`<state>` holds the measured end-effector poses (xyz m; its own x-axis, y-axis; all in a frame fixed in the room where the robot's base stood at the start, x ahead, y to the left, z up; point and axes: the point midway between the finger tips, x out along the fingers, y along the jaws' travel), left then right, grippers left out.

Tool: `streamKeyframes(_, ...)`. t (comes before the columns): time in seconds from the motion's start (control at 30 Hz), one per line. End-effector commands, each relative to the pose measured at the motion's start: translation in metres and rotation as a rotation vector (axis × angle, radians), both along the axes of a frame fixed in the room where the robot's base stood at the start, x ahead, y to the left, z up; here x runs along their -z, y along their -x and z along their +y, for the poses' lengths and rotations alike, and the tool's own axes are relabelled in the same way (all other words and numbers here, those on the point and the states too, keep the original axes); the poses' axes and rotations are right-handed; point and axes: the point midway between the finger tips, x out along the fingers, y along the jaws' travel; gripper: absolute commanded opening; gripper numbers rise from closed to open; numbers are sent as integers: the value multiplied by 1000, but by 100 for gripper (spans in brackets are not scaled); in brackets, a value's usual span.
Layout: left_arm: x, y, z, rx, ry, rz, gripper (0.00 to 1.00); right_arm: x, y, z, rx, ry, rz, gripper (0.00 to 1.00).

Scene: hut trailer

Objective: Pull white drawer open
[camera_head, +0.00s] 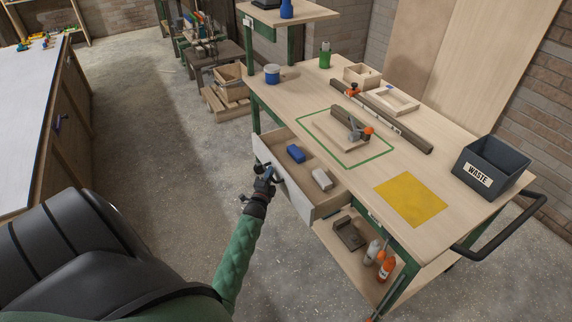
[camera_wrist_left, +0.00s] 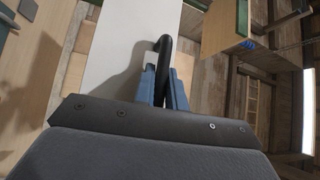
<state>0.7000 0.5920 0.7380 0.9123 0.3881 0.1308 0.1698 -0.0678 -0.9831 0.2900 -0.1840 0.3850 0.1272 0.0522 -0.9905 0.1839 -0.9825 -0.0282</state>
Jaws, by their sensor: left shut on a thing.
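The white drawer (camera_head: 296,197) sits under the wooden workbench top and stands partly pulled out, so its inside shows. Its white front also shows in the left wrist view (camera_wrist_left: 115,58). A blue block (camera_head: 295,153) and a pale grey block (camera_head: 322,179) lie inside it. My left gripper (camera_head: 264,177) is at the drawer's front. In the left wrist view its blue fingers (camera_wrist_left: 163,88) are shut around the dark bar handle (camera_wrist_left: 165,48). My right gripper is not in view.
On the bench are a green-outlined area with a clamp (camera_head: 360,133), a yellow mat (camera_head: 411,199) and a WASTE bin (camera_head: 489,167). Bottles (camera_head: 386,266) stand on the lower shelf. Open concrete floor (camera_head: 150,140) lies left of the drawer.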

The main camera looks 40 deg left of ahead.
Motion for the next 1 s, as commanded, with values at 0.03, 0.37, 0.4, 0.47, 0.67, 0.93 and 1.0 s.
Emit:
streamKeyframes(0.03, 1, 14, 5, 0, -3, 4, 0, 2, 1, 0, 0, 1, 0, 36)
streamKeyframes(0.37, 2, 70, 28, 0, -1, 4, 0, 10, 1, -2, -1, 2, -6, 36)
streamKeyframes(0.4, 2, 74, 30, 0, 0, 3, 0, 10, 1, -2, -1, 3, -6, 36)
streamKeyframes(0.47, 2, 79, 32, 0, 0, 3, 0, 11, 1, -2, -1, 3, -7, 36)
streamKeyframes(0.67, 1, 88, 35, 0, 1, 1, 0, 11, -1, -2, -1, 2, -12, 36)
streamKeyframes(0.93, 1, 89, 36, 0, 1, 1, 0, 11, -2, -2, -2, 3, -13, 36)
streamKeyframes(1.0, 2, 89, 36, 0, 2, 1, 0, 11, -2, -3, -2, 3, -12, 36)
